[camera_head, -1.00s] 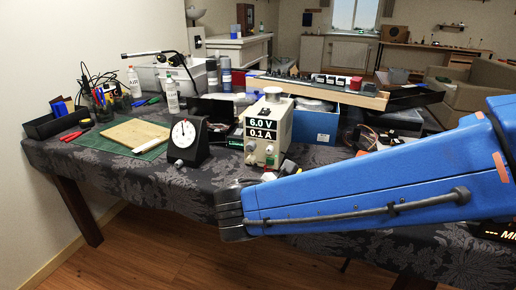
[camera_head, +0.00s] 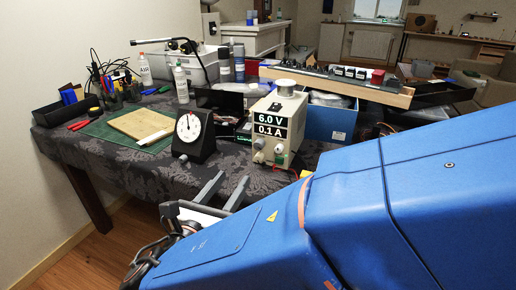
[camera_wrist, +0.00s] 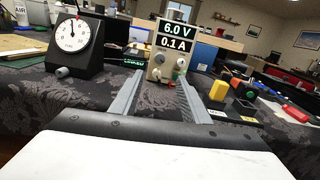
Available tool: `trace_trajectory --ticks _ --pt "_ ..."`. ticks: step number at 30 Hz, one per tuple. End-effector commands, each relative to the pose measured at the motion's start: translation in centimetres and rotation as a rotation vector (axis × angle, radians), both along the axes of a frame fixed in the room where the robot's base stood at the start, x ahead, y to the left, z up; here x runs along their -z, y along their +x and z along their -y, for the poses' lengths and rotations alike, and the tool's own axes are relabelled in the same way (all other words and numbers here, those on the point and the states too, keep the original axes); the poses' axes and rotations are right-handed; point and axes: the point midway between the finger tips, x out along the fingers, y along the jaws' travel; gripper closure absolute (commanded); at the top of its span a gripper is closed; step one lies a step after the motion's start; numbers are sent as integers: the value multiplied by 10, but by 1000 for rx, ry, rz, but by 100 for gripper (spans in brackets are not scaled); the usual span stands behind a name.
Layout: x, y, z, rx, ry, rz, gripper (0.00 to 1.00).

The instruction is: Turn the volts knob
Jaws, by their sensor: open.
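The cream power supply (camera_head: 271,132) stands on the table, and its display reads 6.0 V and 0.1 A. It is straight ahead in the wrist view (camera_wrist: 169,62). On its front below the display are an upper grey knob (camera_wrist: 158,58) and a lower knob (camera_wrist: 155,73) on the left, with green and red parts at right. Their labels are too small to read, so I cannot tell which one is volts. My gripper (camera_head: 231,178) is open and empty, in front of the table's near edge. Its two fingers (camera_wrist: 160,76) point toward the supply and are apart from the knobs.
A black dial timer (camera_head: 193,136) stands close left of the supply. A blue box (camera_head: 330,120) is behind it at right. The patterned cloth before the supply is mostly clear.

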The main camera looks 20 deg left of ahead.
Motion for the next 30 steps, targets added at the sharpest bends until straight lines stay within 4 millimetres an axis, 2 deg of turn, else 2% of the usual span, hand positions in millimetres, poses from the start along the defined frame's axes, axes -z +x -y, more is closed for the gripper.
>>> trace_trajectory --ticks 21,30 --pt "0 115 7 5 1 -2 58" --pt "0 153 8 3 1 -2 58"
